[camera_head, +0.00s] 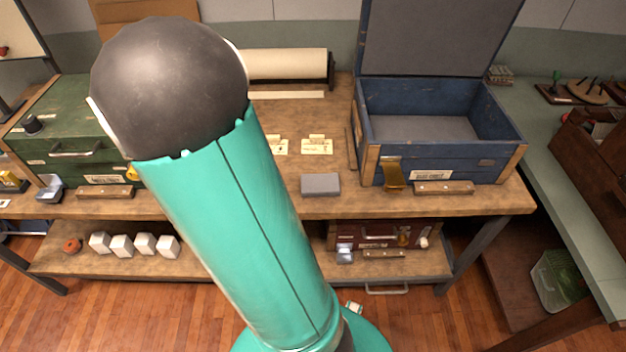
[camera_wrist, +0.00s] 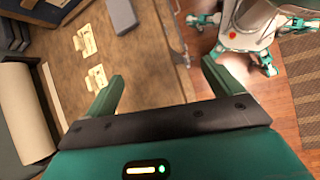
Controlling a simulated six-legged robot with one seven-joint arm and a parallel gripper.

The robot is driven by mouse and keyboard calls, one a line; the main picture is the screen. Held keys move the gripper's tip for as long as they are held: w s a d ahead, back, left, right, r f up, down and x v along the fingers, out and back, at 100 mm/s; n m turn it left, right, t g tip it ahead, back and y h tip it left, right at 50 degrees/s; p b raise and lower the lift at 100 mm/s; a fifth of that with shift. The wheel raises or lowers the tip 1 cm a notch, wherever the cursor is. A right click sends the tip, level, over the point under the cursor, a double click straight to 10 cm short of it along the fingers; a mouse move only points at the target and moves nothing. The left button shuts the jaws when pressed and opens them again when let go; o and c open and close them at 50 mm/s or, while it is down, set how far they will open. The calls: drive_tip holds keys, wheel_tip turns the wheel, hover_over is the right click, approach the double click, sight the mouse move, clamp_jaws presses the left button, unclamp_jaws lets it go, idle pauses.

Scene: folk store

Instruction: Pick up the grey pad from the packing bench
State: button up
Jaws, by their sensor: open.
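The grey pad (camera_head: 320,184) is a small flat block lying on the packing bench (camera_head: 420,206) near its front edge, left of the open blue chest. In the wrist view the grey pad (camera_wrist: 122,16) shows at the top, partly cut off by the frame edge. My gripper (camera_wrist: 162,85) is open with nothing between its fingers. It is over the bench's front part, and the pad lies beyond the fingertips, up and to the left in that view. My gripper does not show in the head view, where my arm covers the middle of the bench.
The open blue chest (camera_head: 440,143) stands right of the pad, with a brass latch at its front. Two paper cards (camera_head: 317,146) lie behind the pad. A green chest (camera_head: 70,140) stands at left, and a paper roll (camera_head: 290,64) at the back. Bench around the pad is clear.

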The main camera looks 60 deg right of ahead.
sight(318, 182)
drive_tip(key=s+d+f+n+g, duration=0.1)
drive_tip(key=d+f+g, duration=0.1)
drive_tip(key=d+f, duration=0.1)
drive_tip(key=s+d+f+g+h, duration=0.1)
drive_tip(key=d+f+g, duration=0.1)
drive_tip(key=d+f, duration=0.2)
drive_tip(key=s+d+f+n+g+h, duration=0.1)
drive_tip(key=d+f+g, duration=0.1)
drive_tip(key=d, duration=0.4)
drive_tip(key=shift+f+n, duration=0.3)
drive_tip(key=shift+f, duration=0.35)
drive_tip(key=x, duration=1.4)
drive_tip(key=shift+d+r, duration=0.1)
drive_tip(key=shift+r, duration=0.05)
drive_tip(key=shift+c, duration=0.4)
drive_tip(key=c, duration=1)
